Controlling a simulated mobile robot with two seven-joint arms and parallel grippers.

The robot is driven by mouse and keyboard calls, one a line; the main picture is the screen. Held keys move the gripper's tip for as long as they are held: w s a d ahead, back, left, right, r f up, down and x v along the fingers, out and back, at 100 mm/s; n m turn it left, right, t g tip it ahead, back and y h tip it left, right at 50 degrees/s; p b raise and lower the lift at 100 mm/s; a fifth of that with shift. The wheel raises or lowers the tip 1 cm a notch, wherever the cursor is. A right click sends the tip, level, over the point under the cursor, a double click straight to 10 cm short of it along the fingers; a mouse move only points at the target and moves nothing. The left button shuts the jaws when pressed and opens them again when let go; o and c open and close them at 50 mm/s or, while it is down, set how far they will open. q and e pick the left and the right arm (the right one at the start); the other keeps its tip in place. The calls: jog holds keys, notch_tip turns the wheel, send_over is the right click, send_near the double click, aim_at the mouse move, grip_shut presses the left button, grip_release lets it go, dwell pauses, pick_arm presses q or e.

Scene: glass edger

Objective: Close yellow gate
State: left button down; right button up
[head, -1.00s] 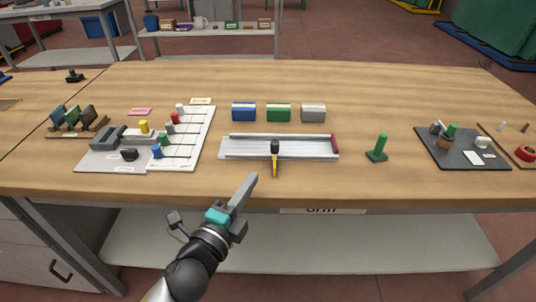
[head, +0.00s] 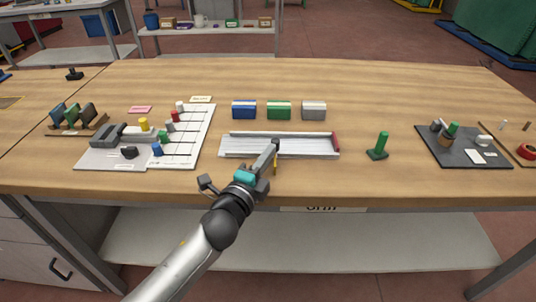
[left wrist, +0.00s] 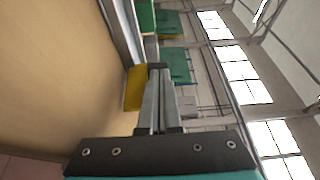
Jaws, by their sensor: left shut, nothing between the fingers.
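The yellow gate (head: 275,168) sticks out from the front side of the silver channel tray (head: 230,153), toward the table's front edge. In the head view only a thin strip of it shows behind my left gripper (head: 275,145). That gripper is shut and empty, its fingertips over the tray's front side at the gate. In the left wrist view the yellow gate (left wrist: 134,90) lies just left of the closed fingers (left wrist: 156,72); I cannot tell whether they touch. The gate's dark knob is hidden by the fingers. My right gripper is out of view.
Blue (head: 244,110), green (head: 279,110) and grey (head: 314,111) boxes stand behind the tray. A green post (head: 379,146) stands to its right. A white gridded board (head: 190,140) with several pegs lies left. The table between tray and front edge is mostly clear.

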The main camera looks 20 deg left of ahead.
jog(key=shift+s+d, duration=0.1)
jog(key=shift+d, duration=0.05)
pick_arm(q)
jog(key=shift+w+a, duration=0.1)
jog(key=shift+w, duration=0.2)
jog(key=w, duration=0.2)
jog(key=w+a, duration=0.1)
jog(key=w, duration=0.3)
jog(key=shift+w+a, duration=0.1)
jog(key=shift+a, duration=0.3)
jog(key=shift+w, duration=0.15)
jog(key=shift+a+r, duration=0.15)
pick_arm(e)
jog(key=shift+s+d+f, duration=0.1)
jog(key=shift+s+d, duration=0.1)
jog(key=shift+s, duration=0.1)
pick_arm(q)
jog(key=shift+r, duration=0.1)
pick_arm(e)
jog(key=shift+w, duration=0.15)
pick_arm(q)
jog(key=shift+a, duration=0.1)
